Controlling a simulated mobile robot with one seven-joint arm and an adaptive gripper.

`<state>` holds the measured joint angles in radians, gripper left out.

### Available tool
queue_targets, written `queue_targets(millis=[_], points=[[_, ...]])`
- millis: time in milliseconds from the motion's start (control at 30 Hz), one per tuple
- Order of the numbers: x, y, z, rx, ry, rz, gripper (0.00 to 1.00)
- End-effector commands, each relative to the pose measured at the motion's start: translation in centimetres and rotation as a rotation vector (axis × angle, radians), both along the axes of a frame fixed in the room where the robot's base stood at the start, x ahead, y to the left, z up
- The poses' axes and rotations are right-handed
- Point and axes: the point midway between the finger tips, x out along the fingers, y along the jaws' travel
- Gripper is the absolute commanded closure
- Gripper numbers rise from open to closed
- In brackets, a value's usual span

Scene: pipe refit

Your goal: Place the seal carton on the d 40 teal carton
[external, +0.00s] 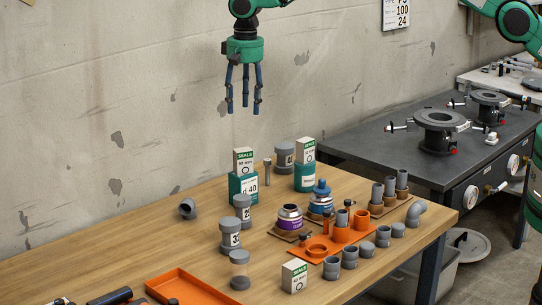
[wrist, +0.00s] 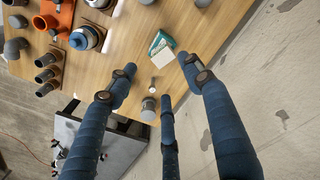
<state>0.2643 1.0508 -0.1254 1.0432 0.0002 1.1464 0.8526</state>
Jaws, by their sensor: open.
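The d 40 teal carton (external: 243,189) stands on the wooden bench near its back edge. A white and green seal carton (external: 243,161) sits upright on top of it. A second seal carton (external: 306,151) sits on another teal carton (external: 305,178) to the right. A third seal carton (external: 294,277) stands on the bench at the front. My gripper (external: 244,108) is open and empty, pointing down, well above the d 40 stack and apart from it. In the wrist view, a white-topped teal stack (wrist: 162,49) shows between the fingers (wrist: 158,78); its label is not readable.
A bolt (external: 267,171) and a grey capped cylinder (external: 284,159) stand between the teal cartons. Grey fittings (external: 230,235), cans (external: 290,219) and an orange tray (external: 318,247) crowd the middle. A dark table (external: 400,150) with flanges stands at the right. The concrete wall is close behind.

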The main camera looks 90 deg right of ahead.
Motion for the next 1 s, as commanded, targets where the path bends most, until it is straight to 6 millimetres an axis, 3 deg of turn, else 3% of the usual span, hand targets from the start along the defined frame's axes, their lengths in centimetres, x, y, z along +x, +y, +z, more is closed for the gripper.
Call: queue_targets(millis=[100, 400, 667, 1000], points=[[-1.0, 1.3, 4.0, -0.007, -0.020, 0.041, 0.49], [-4.6, 4.8, 12.9, -0.023, -0.064, 0.156, 0.49], [-8.9, 8.0, 19.7, -0.041, -0.102, 0.254, 0.49], [-15.9, 11.9, 27.2, -0.066, -0.152, 0.382, 0.49]])
